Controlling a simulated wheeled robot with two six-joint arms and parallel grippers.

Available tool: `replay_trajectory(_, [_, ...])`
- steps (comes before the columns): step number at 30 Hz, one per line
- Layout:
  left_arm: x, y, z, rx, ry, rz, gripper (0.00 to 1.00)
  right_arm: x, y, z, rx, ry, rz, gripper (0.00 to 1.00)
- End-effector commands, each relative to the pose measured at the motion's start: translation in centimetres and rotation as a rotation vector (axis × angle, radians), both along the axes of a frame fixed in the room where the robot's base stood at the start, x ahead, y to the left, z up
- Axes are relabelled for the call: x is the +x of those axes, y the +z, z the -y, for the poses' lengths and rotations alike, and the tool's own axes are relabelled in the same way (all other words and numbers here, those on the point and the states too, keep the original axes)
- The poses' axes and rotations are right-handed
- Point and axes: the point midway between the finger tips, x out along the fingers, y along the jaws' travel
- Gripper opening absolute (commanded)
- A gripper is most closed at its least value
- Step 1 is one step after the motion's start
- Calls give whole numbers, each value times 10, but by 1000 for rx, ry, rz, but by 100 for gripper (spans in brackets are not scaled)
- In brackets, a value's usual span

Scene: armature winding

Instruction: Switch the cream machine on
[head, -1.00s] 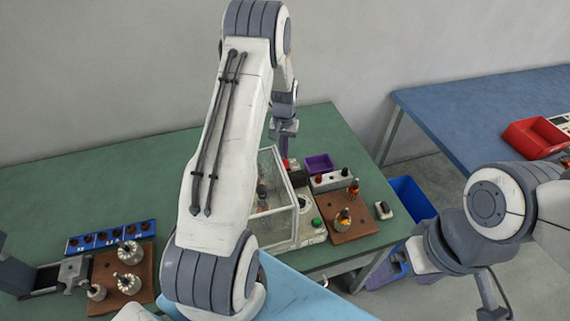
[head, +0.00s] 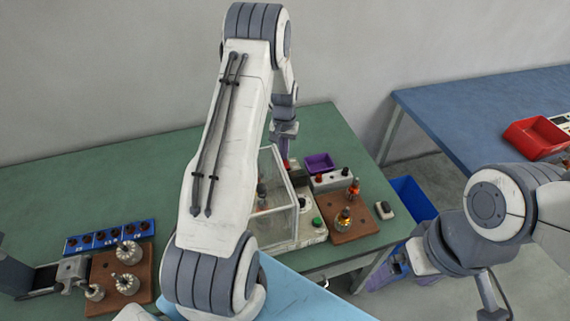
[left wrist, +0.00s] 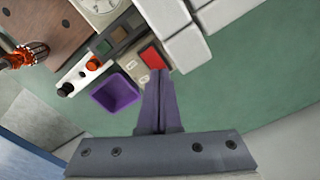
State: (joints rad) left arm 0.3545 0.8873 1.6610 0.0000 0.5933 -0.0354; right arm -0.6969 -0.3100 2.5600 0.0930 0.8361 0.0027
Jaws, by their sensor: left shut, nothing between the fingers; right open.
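The cream machine (head: 308,232) stands on the green table, with a clear guard box and a green button on its front. In the left wrist view a red rocker switch (left wrist: 151,56) sits on its cream housing. My left gripper (head: 286,156) is shut and empty, pointing down at the machine's back. Its fingertips (left wrist: 159,72) appear just beside the red switch; I cannot tell whether they touch it. My right gripper (head: 492,311) is at the bottom edge, partly cut off, away from the machine. My left arm hides part of the machine in the head view.
A purple bin (head: 319,162) and a terminal box (head: 331,180) stand beside the machine. Another board (head: 108,292) and a blue rack (head: 111,237) are at left. A blue table (head: 470,105) stands behind right.

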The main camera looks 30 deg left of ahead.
Motion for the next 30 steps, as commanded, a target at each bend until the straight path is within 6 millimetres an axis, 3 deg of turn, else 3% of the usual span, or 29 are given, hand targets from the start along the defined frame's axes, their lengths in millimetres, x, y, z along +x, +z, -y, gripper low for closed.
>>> replay_trajectory(19, [0,-8,0,0,0,-1,0,0,-5,0,0,0,0,96])
replay_trajectory(30, [0,17,0,0,0,0,0,0,14,0,0,0,0,96])
